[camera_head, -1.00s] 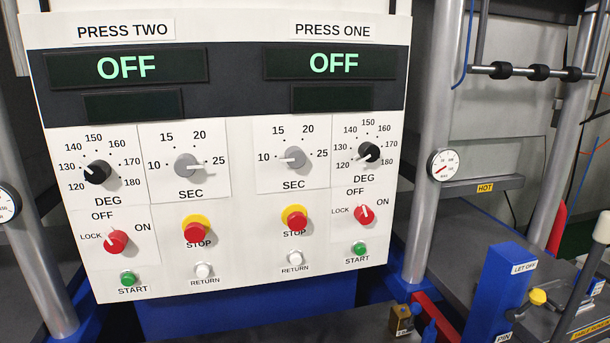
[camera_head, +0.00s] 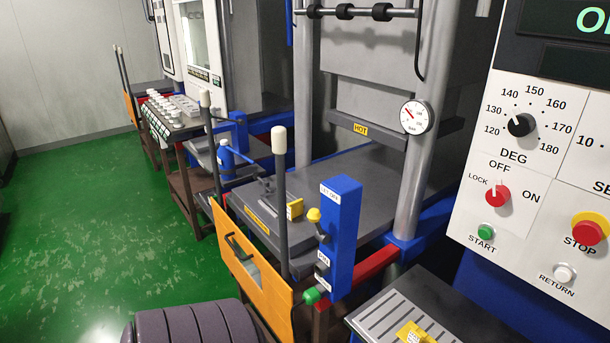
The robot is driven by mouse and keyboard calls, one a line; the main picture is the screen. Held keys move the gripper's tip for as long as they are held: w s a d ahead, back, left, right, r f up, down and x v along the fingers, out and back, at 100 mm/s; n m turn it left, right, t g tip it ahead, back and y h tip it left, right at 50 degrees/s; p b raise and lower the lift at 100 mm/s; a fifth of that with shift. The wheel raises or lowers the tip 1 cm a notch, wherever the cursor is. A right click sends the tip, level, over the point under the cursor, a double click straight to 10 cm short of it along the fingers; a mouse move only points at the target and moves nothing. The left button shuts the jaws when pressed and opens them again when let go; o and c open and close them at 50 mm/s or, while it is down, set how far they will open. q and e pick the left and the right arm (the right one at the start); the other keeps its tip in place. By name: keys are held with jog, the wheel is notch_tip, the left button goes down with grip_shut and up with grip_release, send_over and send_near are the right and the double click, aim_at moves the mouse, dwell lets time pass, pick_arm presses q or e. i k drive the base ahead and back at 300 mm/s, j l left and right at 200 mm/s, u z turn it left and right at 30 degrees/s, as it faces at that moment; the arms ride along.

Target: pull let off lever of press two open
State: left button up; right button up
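The let off lever (camera_head: 313,215) has a yellow knob and sticks out from the front left of a blue post (camera_head: 342,225) labelled LET OFF. The post stands at the front right corner of the press left of the control panel. Lower on the same post, near the PIN label, is a green knob (camera_head: 311,296). How far the lever is swung is hard to tell from this angle. Neither of my grippers is in view.
The control panel (camera_head: 505,230) fills the right side. Left of the post are an upright rod with a pale grip (camera_head: 279,145) and an orange plate (camera_head: 240,270). A dark ribbed roll-like thing (camera_head: 195,325) is at the bottom. Green floor (camera_head: 80,230) lies clear at left.

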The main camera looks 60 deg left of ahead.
aim_at(314, 215)
jog(key=j+u, duration=0.2)
jog(key=u, duration=1.55)
